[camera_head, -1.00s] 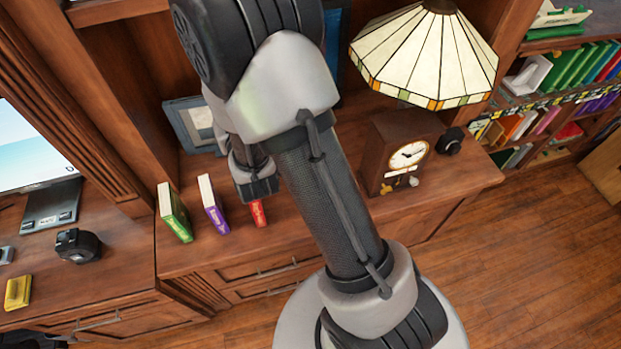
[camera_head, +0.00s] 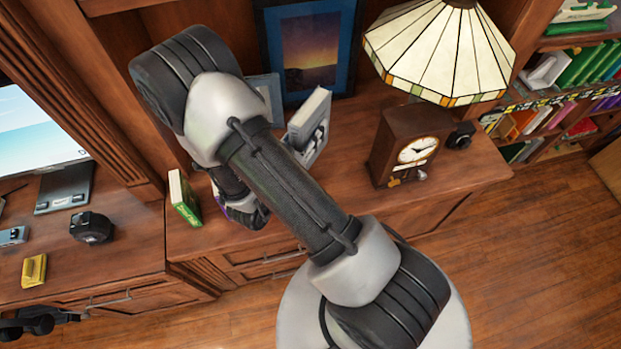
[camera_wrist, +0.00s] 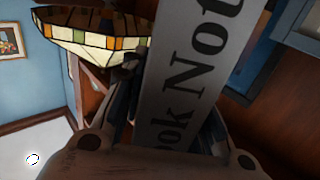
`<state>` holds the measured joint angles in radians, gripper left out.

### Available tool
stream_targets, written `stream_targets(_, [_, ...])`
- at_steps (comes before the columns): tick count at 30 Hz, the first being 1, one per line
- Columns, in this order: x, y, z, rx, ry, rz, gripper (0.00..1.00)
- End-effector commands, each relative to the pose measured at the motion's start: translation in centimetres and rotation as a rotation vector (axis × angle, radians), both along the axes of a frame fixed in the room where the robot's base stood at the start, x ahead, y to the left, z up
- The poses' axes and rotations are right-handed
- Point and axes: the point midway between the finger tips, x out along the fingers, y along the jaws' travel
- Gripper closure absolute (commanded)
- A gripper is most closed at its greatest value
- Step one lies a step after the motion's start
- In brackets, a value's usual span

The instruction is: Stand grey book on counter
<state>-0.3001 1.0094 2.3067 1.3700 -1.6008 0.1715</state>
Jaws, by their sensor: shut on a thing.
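The grey book (camera_head: 311,125) shows in the head view beside my forearm, over the counter (camera_head: 352,160), with its pale page edge up. Its lower part is partly hidden by my arm, so I cannot tell whether it touches the counter. In the wrist view the grey spine of the book (camera_wrist: 195,75) with dark lettering runs between the fingers. My gripper (camera_wrist: 168,125) is shut on it.
A green book (camera_head: 184,200) stands at the counter's left; a purple book (camera_head: 228,211) is mostly hidden by my wrist. A clock (camera_head: 408,148) and a stained-glass lamp (camera_head: 440,50) stand to the right. Picture frames (camera_head: 308,50) are behind. Counter between book and clock is clear.

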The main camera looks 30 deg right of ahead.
Motion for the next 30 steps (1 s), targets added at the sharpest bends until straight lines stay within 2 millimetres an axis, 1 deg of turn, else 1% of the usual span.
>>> stream_targets(1, [0.0,0.0,-1.5,-0.003,0.003,0.000,1.00])
stream_targets(9, [0.0,0.0,-8.4,-0.002,0.002,0.002,1.00])
stream_targets(12, [0.0,0.0,-10.8,-0.002,0.001,0.002,1.00])
stream_targets(15, [0.0,0.0,-12.6,-0.002,0.001,0.002,1.00])
stream_targets(18, [0.1,0.0,-13.7,-0.002,-0.001,0.002,1.00])
stream_targets(23, [0.1,0.0,-14.4,-0.002,-0.001,0.002,1.00])
stream_targets(25, [0.1,0.0,-15.0,-0.001,0.000,0.002,1.00])
stream_targets(30, [0.0,0.0,-17.6,-0.001,0.000,0.002,1.00])
